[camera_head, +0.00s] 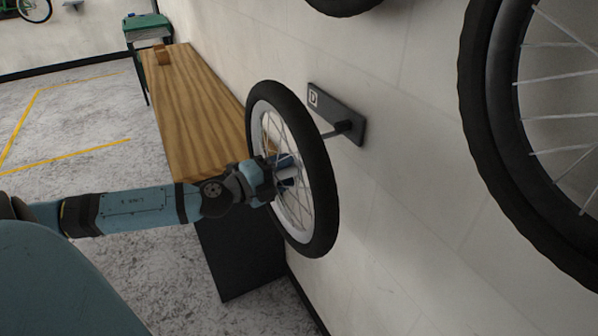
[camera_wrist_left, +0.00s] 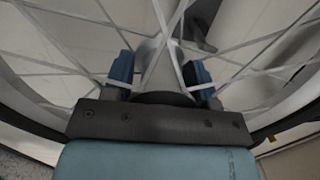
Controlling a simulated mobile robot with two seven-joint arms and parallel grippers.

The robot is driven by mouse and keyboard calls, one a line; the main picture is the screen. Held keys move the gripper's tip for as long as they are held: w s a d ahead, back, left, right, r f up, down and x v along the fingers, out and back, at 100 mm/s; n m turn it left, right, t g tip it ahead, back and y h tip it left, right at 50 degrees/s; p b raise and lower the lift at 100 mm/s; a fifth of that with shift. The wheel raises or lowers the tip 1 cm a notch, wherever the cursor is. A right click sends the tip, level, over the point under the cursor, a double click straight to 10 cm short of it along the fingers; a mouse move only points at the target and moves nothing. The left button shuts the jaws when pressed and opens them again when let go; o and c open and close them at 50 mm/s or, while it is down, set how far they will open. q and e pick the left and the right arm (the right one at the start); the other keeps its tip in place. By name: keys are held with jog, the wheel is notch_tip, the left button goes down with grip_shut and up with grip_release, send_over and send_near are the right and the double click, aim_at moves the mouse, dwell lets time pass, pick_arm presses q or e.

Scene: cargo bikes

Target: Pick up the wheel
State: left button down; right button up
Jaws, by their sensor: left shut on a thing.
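A spoked wheel (camera_head: 321,187) with a black tyre and pale rim is upright at a wall bracket (camera_head: 338,113) marked "D", whose peg reaches out to it. My left gripper (camera_head: 287,172) is at the middle of the wheel, on the side away from the wall. In the left wrist view the two blue fingers (camera_wrist_left: 160,73) of my left gripper stand on either side of the pale hub (camera_wrist_left: 160,66), among the spokes, and are shut on it. Whether the wheel still rests on the peg cannot be told. My right gripper is not in view.
A wooden bench (camera_head: 195,105) with a dark side stands along the wall, below and behind my left arm. Another large wheel (camera_head: 484,120) is near the wall at the right. A green table (camera_head: 146,32) stands at the back. The floor (camera_head: 60,135) at the left is clear.

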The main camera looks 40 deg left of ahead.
pick_arm(q)
jog(key=b+v, duration=0.1)
jog(key=v, duration=0.8)
jog(key=shift+s+a+b, duration=0.25)
jog(key=shift+a+b, duration=0.15)
jog(key=shift+a, duration=0.05)
jog(key=shift+r, duration=0.15)
dwell(0.7)
